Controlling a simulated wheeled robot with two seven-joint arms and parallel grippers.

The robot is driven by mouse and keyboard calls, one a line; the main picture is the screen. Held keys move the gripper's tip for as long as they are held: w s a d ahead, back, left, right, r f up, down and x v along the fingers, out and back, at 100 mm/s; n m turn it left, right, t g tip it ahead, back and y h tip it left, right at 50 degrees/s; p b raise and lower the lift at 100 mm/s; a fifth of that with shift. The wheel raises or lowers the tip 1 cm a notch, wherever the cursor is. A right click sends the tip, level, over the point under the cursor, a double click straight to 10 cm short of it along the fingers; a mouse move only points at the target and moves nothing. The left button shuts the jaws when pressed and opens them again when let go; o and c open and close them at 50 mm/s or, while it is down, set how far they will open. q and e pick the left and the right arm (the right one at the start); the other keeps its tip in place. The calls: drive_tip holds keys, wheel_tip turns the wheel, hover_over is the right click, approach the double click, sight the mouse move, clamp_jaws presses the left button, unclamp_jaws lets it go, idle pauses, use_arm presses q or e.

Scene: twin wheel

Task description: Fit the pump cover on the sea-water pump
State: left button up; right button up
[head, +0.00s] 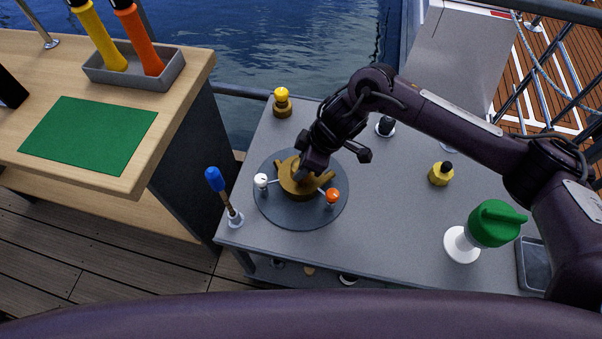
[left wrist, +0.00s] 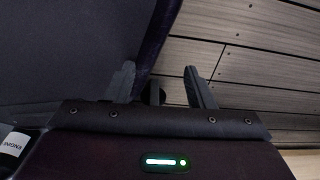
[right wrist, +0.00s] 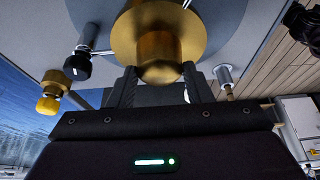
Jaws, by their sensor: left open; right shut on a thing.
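The brass sea-water pump (head: 298,188) stands on a round dark grey plate (head: 276,215) on the grey table. A white-capped clamp (head: 261,181) and an orange-capped clamp (head: 332,197) stand on either side of it. My right gripper (head: 310,168) reaches down over the pump. In the right wrist view, my right gripper (right wrist: 160,88) is shut on a rounded brass knob (right wrist: 160,58), with a wide brass disc (right wrist: 205,28) behind it, seemingly the pump cover. I cannot tell whether the cover is seated. My left gripper (left wrist: 160,85) is open and empty, away from the table.
On the table are a blue-handled tool (head: 215,180), a yellow-topped brass fitting (head: 282,98), a black knob (head: 386,125), a yellow hexagonal part (head: 440,175), a green-handled thing (head: 492,224) and a grey tray (head: 530,262). A wooden bench with a green mat (head: 88,134) stands left.

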drive_tip(key=shift+f, duration=0.3)
